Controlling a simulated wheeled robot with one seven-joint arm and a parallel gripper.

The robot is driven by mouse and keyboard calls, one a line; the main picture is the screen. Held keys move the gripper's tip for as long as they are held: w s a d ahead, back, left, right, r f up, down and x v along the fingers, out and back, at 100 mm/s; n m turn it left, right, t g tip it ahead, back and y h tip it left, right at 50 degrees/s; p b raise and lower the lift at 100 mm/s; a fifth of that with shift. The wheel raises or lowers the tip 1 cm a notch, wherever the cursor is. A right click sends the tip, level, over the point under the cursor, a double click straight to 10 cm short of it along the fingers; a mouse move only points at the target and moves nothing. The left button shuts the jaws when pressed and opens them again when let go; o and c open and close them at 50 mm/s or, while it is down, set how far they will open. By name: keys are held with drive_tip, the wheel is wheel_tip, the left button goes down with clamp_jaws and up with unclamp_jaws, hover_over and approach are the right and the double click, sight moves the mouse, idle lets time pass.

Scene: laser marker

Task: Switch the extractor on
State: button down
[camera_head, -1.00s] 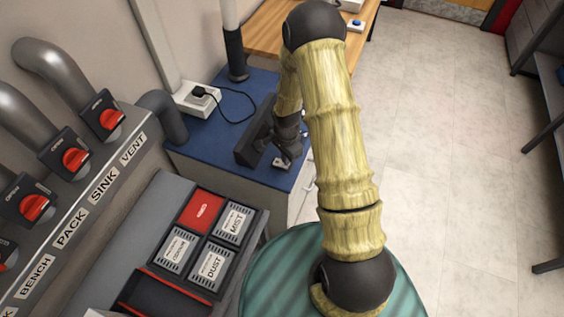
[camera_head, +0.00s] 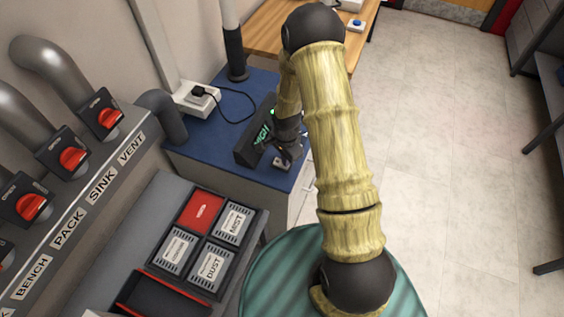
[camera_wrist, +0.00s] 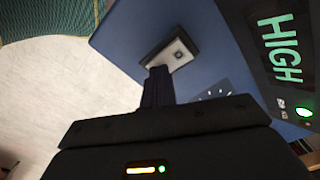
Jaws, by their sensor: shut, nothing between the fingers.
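The extractor (camera_head: 232,165) is a blue-topped cabinet with a dark display panel (camera_head: 246,152) on top. The display is lit and reads HIGH in green in the wrist view (camera_wrist: 279,48), with a green light (camera_wrist: 304,112) near it. A small grey switch plate (camera_head: 280,164) sits near the front edge; in the wrist view (camera_wrist: 182,52) a dark round part shows on it. My gripper (camera_wrist: 158,72) is shut and empty, its tips at the near edge of the plate; I cannot tell if they touch. A dial scale (camera_wrist: 215,93) is partly hidden behind my gripper.
A white socket box (camera_head: 197,100) with a black plug and cable stands at the back of the blue top. Left are pipes with red valve handles (camera_head: 72,157) and a tray of labelled cartridges (camera_head: 212,265). Open floor (camera_head: 450,150) lies right.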

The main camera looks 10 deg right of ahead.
wheel_tip(320, 180, up, 7)
drive_tip(key=p, duration=0.5)
idle(0.5)
idle(0.4)
drive_tip(key=s+r+n+t, duration=0.1)
drive_tip(key=s+r+n, duration=0.5)
drive_tip(key=r, duration=0.5)
drive_tip(key=s+r+n+t, duration=0.1)
drive_tip(key=s+r+n, duration=0.6)
drive_tip(key=r, duration=0.4)
drive_tip(key=shift+s+r+t, duration=0.3)
drive_tip(key=shift+s, duration=0.4)
drive_tip(key=shift+d, duration=0.1)
